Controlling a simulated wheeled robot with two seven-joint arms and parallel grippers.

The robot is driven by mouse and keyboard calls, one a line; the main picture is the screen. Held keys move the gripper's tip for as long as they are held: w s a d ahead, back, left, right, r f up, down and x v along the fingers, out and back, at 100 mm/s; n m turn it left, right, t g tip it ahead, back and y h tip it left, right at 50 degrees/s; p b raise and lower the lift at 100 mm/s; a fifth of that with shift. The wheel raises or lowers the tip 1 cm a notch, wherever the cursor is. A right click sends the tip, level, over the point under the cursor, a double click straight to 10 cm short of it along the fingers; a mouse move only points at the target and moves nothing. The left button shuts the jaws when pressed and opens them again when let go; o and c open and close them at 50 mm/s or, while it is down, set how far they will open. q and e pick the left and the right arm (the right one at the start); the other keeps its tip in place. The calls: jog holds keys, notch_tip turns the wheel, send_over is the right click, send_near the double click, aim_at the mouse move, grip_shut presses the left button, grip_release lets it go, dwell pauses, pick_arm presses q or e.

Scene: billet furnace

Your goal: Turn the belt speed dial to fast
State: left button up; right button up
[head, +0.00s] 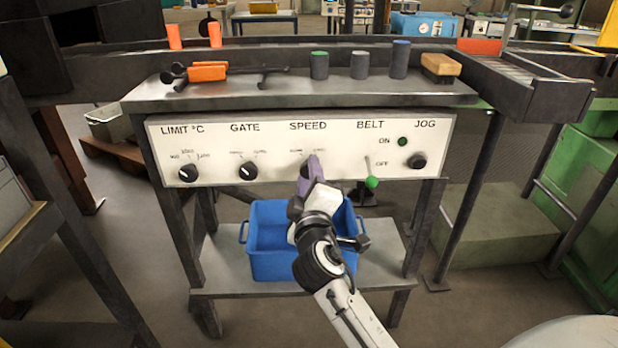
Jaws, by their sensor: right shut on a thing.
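The control panel (220,158) is a pale plate under the table's front edge, labelled LIMIT, GATE, SPEED, BELT and JOG. The SPEED dial (306,171) is a dark knob below its label, mostly hidden behind my right gripper. My right gripper (308,170) reaches up to the panel from below and is shut on the SPEED dial. The small scale marks above the dial are too small to read surely, and its pointer is hidden. My left gripper is not in view.
The BELT lever (371,182), with a green tip, hangs close right of my gripper. The LIMIT dial (188,174), GATE dial (248,171) and JOG knob (417,161) share the panel. A blue bin (270,262) stands on the shelf below. Several cylinders and a brush (440,67) stand on top.

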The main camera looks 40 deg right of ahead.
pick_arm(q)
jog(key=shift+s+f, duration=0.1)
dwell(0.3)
pick_arm(e)
jog(key=o, duration=1)
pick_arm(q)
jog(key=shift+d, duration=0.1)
pick_arm(e)
jog(key=shift+o, duration=0.2)
jog(key=shift+r, duration=0.3)
jog(key=o, duration=0.6)
jog(key=r+p, duration=0.1)
jog(key=r, duration=0.3)
jog(key=r+p, duration=0.2)
jog(key=r, duration=0.1)
jog(key=shift+w+d+r, duration=0.1)
jog(key=shift+w+r, duration=0.1)
jog(key=shift+r, duration=0.2)
jog(key=shift+s+r+p, duration=0.15)
jog(key=shift+r+p, duration=0.15)
jog(key=shift+r, duration=0.4)
jog(key=c, duration=0.6)
jog(key=shift+s+r, duration=0.15)
jog(key=shift+r, duration=0.2)
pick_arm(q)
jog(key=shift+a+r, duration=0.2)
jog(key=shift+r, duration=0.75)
pick_arm(e)
jog(key=shift+f, duration=0.15)
